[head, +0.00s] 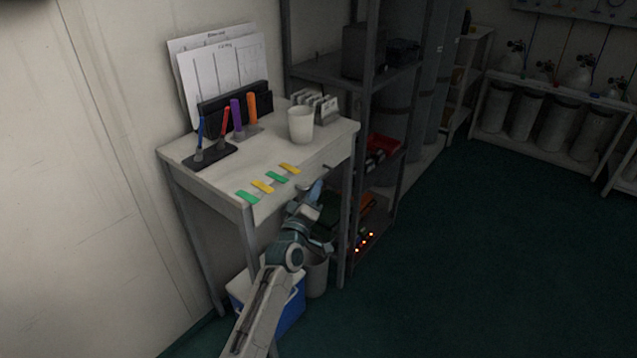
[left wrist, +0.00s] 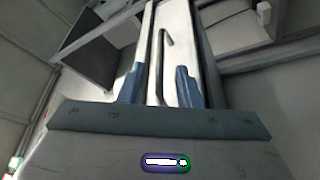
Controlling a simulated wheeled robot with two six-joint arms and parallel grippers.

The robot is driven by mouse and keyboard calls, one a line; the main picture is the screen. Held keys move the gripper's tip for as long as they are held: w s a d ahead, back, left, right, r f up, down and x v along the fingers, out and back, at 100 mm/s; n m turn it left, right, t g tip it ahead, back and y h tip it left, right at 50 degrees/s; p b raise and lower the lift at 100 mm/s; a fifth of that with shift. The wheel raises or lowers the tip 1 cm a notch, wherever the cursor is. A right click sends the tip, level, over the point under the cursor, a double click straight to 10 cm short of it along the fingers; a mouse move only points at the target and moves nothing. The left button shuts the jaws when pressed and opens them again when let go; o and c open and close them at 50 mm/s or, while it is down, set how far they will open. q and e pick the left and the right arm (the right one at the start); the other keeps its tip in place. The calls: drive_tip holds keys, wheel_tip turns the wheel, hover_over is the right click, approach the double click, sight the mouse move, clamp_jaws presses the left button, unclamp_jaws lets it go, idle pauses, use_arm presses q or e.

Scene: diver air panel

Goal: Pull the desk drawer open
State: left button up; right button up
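The white desk (head: 190,152) stands against the wall, and its drawer front lies under the front edge, largely behind my left gripper (head: 314,190). The drawer looks shut in the head view. A small dark piece of the handle (head: 328,167) shows just beyond the gripper. In the left wrist view, the two blue fingers (left wrist: 158,82) are apart. The thin dark bent handle (left wrist: 165,50) shows between them, in front of a pale panel. A gap shows on each side of it; I cannot tell whether either finger touches it. My right gripper is not in view.
On the desk are a white cup (head: 301,124), a pen holder (head: 210,156), coloured tags (head: 262,186) and papers. A blue cooler (head: 291,311) and a bin (head: 317,276) stand below. A dark shelf rack (head: 370,90) is close on the right. Green floor beyond it is clear.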

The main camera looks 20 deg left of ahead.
use_arm(q)
drive_tip(key=shift+x, duration=1.95)
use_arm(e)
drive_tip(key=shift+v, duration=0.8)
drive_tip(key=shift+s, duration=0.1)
use_arm(q)
clamp_jaws()
